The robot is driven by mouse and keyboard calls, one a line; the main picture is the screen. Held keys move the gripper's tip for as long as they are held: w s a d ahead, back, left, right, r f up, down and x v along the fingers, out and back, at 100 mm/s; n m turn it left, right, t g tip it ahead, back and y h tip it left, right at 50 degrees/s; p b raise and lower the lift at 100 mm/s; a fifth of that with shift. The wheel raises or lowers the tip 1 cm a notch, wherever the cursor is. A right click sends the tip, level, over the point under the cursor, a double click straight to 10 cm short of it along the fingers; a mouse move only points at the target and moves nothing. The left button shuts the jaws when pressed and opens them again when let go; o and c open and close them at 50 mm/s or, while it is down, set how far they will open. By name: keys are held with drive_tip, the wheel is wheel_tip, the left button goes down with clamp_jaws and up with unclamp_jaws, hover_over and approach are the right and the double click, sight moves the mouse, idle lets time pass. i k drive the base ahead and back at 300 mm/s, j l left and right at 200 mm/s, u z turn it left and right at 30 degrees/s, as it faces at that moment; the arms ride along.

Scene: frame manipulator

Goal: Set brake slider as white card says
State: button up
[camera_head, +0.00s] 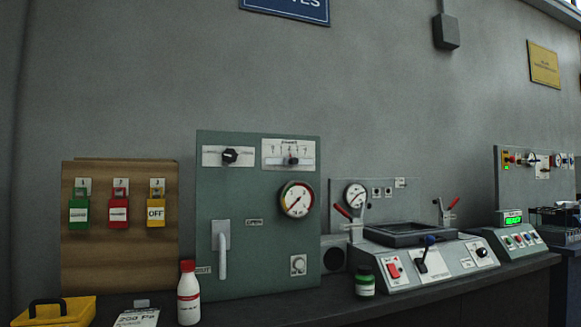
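A white card (137,317) lies on the bench at the lower left, cut by the picture's bottom edge. Its large print seems to read "200 Pa"; the smaller print cannot be read. A grey-green panel (258,270) stands behind it to the right. The plate's lettering is too small to read, so I cannot tell whether this is the brake slider. My gripper is not in view.
A white bottle with a red cap (188,295) stands before the panel, near its handle (222,250). A yellow box (55,313) is at the far left. Bench between the bottles is clear.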

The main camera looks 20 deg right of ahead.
sight(288, 162)
drive_tip(key=i+j+u, duration=0.15)
drive_tip(key=i+j, duration=0.2)
drive_tip(key=i+j+u, duration=0.2)
drive_tip(key=i, duration=0.25)
drive_tip(key=i+j+u, duration=0.15)
drive_tip(key=i+j, duration=0.15)
drive_tip(key=i+z, duration=0.1)
drive_tip(key=z, duration=1.3)
